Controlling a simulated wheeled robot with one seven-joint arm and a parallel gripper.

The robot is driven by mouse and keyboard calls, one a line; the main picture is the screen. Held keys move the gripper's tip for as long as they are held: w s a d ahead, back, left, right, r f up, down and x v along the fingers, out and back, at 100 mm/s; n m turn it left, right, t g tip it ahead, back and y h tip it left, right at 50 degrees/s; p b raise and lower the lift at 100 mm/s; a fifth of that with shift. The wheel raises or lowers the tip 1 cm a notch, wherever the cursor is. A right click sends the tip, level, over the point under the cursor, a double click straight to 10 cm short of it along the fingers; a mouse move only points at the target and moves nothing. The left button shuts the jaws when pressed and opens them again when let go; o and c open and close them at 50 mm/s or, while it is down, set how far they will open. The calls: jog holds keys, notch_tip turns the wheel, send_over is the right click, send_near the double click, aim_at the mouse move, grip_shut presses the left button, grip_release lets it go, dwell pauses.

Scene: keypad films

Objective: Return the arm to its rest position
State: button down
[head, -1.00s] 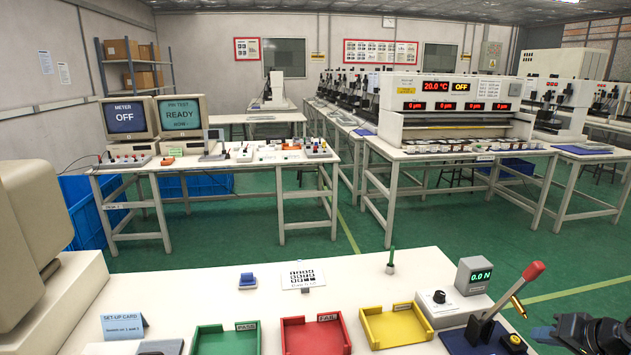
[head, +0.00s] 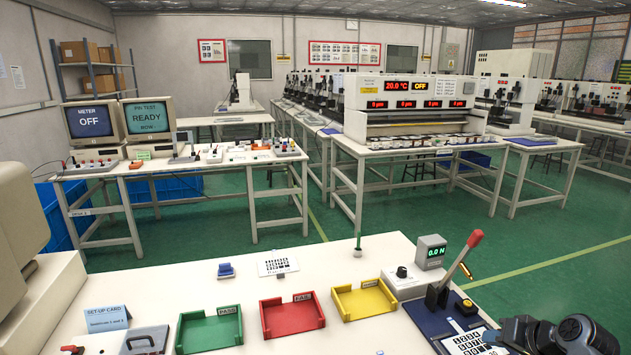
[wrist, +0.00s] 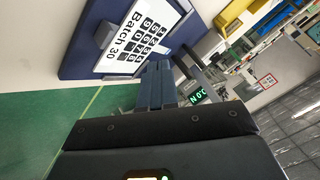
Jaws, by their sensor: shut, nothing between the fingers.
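My gripper (wrist: 158,85) shows in the wrist view with its two dark fingers together and nothing between them. In the head view my dark wrist is at the lower right corner, close to the blue-based lever press; the fingertips are hard to make out there. A white keypad film marked "Batch 30" (wrist: 145,38) lies on the blue base (wrist: 82,45) in the wrist view, beyond and to the left of the fingers. The film also shows in the head view (head: 466,343), partly cut off by the lower edge.
The press lever with its red knob (head: 475,238) stands up near my arm, beside the force display (head: 431,252). Green (head: 211,333), red (head: 292,318) and yellow (head: 363,300) trays sit to the left. Open green floor (head: 560,235) lies beyond the bench on the right.

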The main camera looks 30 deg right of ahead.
jog(key=shift+n+h, duration=0.5)
jog(key=shift+n, duration=0.3)
jog(key=s+a+f, duration=0.1)
jog(key=a+f, duration=0.1)
jog(key=a, duration=0.2)
jog(key=s+a+f, duration=0.1)
jog(key=a, duration=0.4)
jog(key=s+a+f, duration=0.2)
jog(key=a, duration=0.3)
jog(key=shift+s+f, duration=0.1)
jog(key=shift+f, duration=0.25)
jog(key=s+a+r+n+t, duration=0.2)
jog(key=s+a+r+n, duration=0.15)
jog(key=s+a, duration=0.55)
jog(key=s+a+r+n+t, duration=0.1)
jog(key=s+a+r+n, duration=0.1)
jog(key=s+a+r, duration=0.6)
jog(key=s+a+r+n+t+y, duration=0.2)
jog(key=s+a+r+n+t, duration=0.1)
jog(key=s+a+r, duration=0.3)
notch_tip(320, 180, up, 4)
jog(key=shift+a+f+y, duration=0.1)
jog(key=shift+a+y, duration=0.3)
jog(key=shift+a, duration=0.75)
jog(key=shift+d, duration=0.1)
